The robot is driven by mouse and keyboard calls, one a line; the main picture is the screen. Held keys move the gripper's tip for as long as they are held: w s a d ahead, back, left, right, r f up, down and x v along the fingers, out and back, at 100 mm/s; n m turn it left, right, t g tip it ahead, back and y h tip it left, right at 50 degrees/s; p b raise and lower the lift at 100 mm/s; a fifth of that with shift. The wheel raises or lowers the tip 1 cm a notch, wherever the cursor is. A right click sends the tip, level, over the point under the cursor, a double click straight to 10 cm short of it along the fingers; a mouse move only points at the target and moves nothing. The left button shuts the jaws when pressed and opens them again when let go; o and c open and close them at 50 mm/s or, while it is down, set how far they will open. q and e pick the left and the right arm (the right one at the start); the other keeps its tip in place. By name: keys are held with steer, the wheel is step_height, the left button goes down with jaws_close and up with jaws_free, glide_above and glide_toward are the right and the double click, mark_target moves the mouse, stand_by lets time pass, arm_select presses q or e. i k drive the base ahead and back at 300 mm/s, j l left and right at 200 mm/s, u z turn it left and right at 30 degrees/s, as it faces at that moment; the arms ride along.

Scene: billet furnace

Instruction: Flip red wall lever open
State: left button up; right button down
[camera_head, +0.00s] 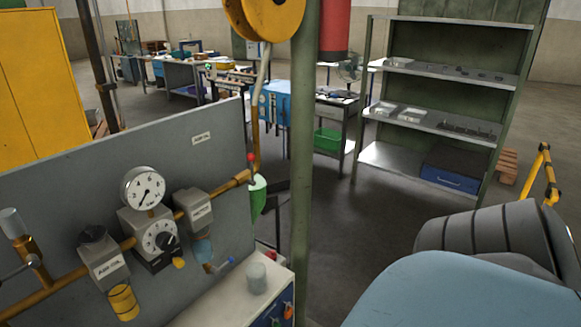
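A small lever with a red knob (251,158) stands at the right end of the brass pipe (233,184), on the grey wall panel (95,170). Its thin stem points nearly straight up from the pipe. The lever is small in the view, and I cannot tell from its look whether the valve is open or closed. Neither of my grippers is in view, and nothing touches the lever.
A pressure gauge (142,188), a regulator dial (160,240) and a yellow-bowled filter (123,301) crowd the pipe. A green post (303,150) stands just right of the lever. A white cabinet top (225,302) with a jar is below. A large blue-and-grey form fills the lower right.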

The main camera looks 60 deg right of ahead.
mark_target(251, 157)
steer(key=z, duration=1.55)
steer(key=i+l+z, duration=0.1)
steer(key=l+z, duration=0.15)
steer(key=z, duration=0.2)
steer(key=i+l+z, duration=0.1)
steer(key=l+z, duration=0.15)
steer(key=z, duration=0.15)
